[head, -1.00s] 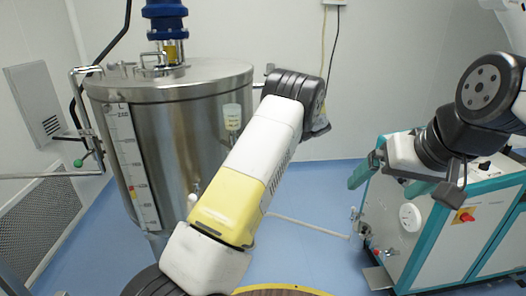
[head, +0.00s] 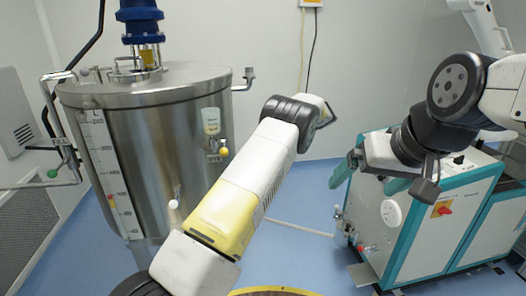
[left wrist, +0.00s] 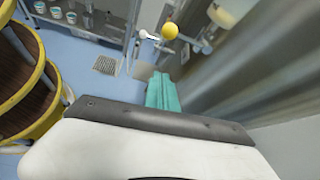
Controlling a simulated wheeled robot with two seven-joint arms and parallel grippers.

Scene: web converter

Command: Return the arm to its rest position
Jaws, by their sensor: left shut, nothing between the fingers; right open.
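My left arm (head: 255,175), white with a yellow band, reaches up from the bottom of the head view to a black wrist joint, in front of the steel tank. Its fingers are hidden there. In the left wrist view my left gripper (left wrist: 165,92) shows teal fingers shut together with nothing held, close beside the tank's curved wall (left wrist: 260,75). My right gripper (head: 370,178) is in the right of the head view, its teal fingers apart and empty, in front of the white and teal cabinet.
The steel tank (head: 150,135) with a blue motor (head: 138,18) fills the left of the head view. The machine cabinet (head: 420,225) stands at right. Blue floor lies between. A round yellow-rimmed platform (left wrist: 55,100) and shelf with cups (left wrist: 72,17) show in the left wrist view.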

